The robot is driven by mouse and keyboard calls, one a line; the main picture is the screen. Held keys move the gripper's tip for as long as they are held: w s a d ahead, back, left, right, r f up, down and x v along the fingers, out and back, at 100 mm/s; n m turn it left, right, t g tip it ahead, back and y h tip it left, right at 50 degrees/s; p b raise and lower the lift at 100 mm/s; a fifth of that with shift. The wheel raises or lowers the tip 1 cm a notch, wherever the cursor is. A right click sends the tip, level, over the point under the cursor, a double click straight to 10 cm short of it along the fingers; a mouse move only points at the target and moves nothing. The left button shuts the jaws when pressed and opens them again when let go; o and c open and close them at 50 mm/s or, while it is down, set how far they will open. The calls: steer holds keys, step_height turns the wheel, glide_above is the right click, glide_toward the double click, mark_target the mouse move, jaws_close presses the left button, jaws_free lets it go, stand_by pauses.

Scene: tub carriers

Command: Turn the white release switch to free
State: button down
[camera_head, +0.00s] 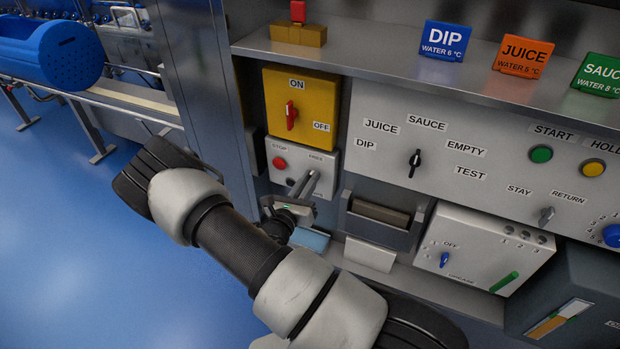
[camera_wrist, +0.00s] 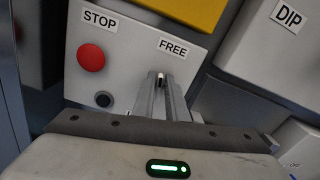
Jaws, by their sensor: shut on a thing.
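The white release box (camera_head: 283,162) hangs under the yellow ON/OFF box, and it fills the upper left of the wrist view (camera_wrist: 130,45). It carries a red STOP button (camera_wrist: 91,57), a FREE label (camera_wrist: 173,48) at upper right and a dark round fitting (camera_wrist: 103,99) at lower left. My gripper (camera_head: 313,178) reaches the box's right half, just below FREE. Its fingers are shut on the small release switch (camera_wrist: 160,78). Only a bit of the switch shows between the fingertips, so which way it points cannot be told. A lower label is mostly hidden by my fingers.
The yellow box (camera_head: 299,106) with a red handle is directly above. A grey panel (camera_head: 460,110) with a black selector (camera_head: 415,163) is to the right. A grey holder (camera_head: 383,222) and a ledge sit close beside my gripper. Blue floor lies open at left.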

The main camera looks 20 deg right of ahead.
steer(key=n, duration=0.3)
steer(key=n+p, duration=0.1)
steer(key=n, duration=0.2)
steer(key=n+p, duration=0.1)
steer(key=n, duration=0.2)
steer(key=shift+w+a+f, duration=0.2)
steer(key=shift+a+f, duration=0.05)
steer(key=shift+f, duration=0.05)
steer(key=shift+n, duration=0.4)
steer(key=c, duration=1.8)
jaws_free()
steer(key=v, duration=1.7)
steer(key=shift+a+p, duration=0.2)
steer(key=shift+p, duration=0.15)
steer(key=shift+s+r, duration=0.15)
